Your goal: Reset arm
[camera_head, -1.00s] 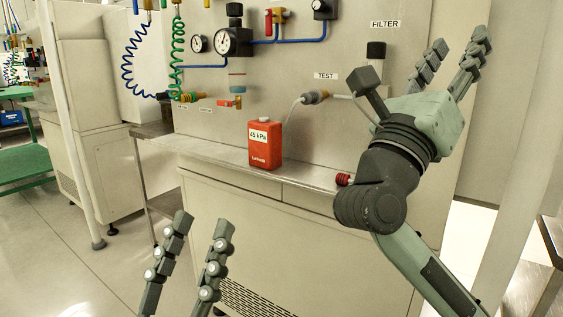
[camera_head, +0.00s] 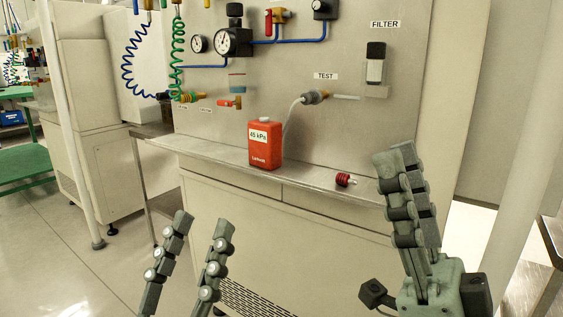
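My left gripper (camera_head: 198,226) is at the bottom left, low in front of the bench cabinet. Its two fingers stand apart with nothing between them, so it is open and empty. My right gripper (camera_head: 398,160) is at the lower right, pointing up, in front of the right end of the bench. Its fingers overlap from this angle, so the gap between them cannot be judged. I see no object held in it. Neither gripper touches the panel or the bench things.
A red 45 kPa bottle (camera_head: 264,144) stands on the steel shelf (camera_head: 213,153). A small red fitting (camera_head: 346,180) lies near the shelf's right end. A TEST connector (camera_head: 315,97), a FILTER unit (camera_head: 375,68) and a gauge (camera_head: 233,41) are on the panel. Open floor (camera_head: 85,265) lies left.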

